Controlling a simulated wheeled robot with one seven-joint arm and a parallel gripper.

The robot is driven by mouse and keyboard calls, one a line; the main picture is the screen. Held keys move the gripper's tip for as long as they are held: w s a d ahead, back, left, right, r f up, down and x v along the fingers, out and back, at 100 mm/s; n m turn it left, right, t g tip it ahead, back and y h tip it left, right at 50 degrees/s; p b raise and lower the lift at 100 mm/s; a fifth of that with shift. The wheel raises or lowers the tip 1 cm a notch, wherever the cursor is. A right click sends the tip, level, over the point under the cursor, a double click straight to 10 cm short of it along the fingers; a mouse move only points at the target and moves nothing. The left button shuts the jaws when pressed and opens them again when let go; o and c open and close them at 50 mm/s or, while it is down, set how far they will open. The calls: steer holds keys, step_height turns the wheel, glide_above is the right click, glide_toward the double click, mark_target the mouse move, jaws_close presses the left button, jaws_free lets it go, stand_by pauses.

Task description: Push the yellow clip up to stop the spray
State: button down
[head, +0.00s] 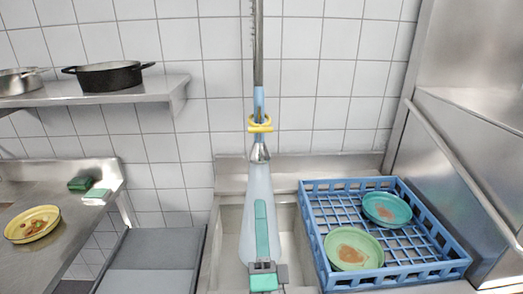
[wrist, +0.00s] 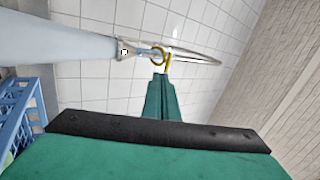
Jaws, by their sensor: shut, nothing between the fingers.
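The yellow clip (head: 260,124) sits around the blue handle of the hanging spray hose, just above the metal spray head (head: 260,151). A pale blue cone of water (head: 259,190) spreads from the spray head down into the sink. My gripper (head: 262,203) is shut and empty, in front of the water cone and lower in the picture than the clip. In the wrist view my green fingers (wrist: 160,76) are together, with their tips close to the yellow clip (wrist: 168,62); I cannot tell whether they touch. The spray head (wrist: 126,49) lies left of the clip there.
A blue dish rack (head: 315,232) with two soiled plates stands right of the sink (head: 230,240). A steel counter at left holds a yellow plate (head: 32,224) and sponges. A wall shelf (head: 100,93) carries pots. A slanted steel machine side is at right.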

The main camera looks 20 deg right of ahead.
mark_target(261, 132)
steer(key=r, duration=0.1)
steer(key=r+m, duration=0.1)
steer(key=r, duration=0.1)
steer(key=shift+w+d+m+h, duration=0.15)
steer(key=shift+d+m+h, duration=0.15)
steer(key=shift+d+h, duration=0.1)
steer(key=shift+w, duration=0.1)
steer(key=x, duration=1.3)
steer(key=shift+w+r, duration=0.25)
steer(key=shift+r, duration=0.05)
steer(key=shift+d, duration=0.1)
